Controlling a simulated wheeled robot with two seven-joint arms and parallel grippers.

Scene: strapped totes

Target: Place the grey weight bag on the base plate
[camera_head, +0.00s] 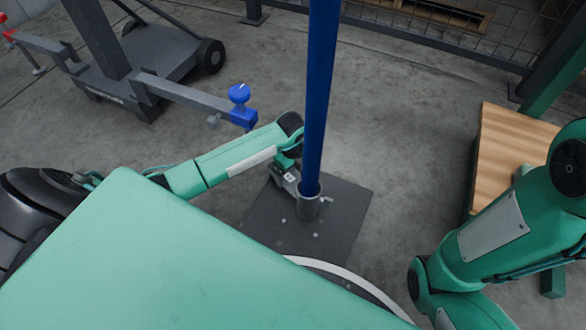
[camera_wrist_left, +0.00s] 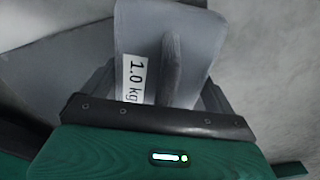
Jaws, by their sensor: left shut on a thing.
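The grey weight bag (camera_wrist_left: 200,35) fills the top middle of the left wrist view, with a white "1.0 kg" label and a raised grip strap. My left gripper (camera_wrist_left: 168,88) is shut on that strap. In the head view my left gripper (camera_head: 287,163) is beside the blue pole, and the bag (camera_head: 290,182) is partly hidden under it. The base plate (camera_head: 278,232) is a dark square plate on the floor. The bag is over its far left part, close to the pole socket; I cannot tell whether it touches the plate. My right gripper is not in view.
A blue pole (camera_head: 319,90) stands upright in a metal socket (camera_head: 308,208) on the plate. A wheeled stand with a blue-knobbed arm (camera_head: 200,96) is at the upper left. A wooden-topped bench (camera_head: 505,150) is at the right. Mesh fencing (camera_head: 430,30) runs behind.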

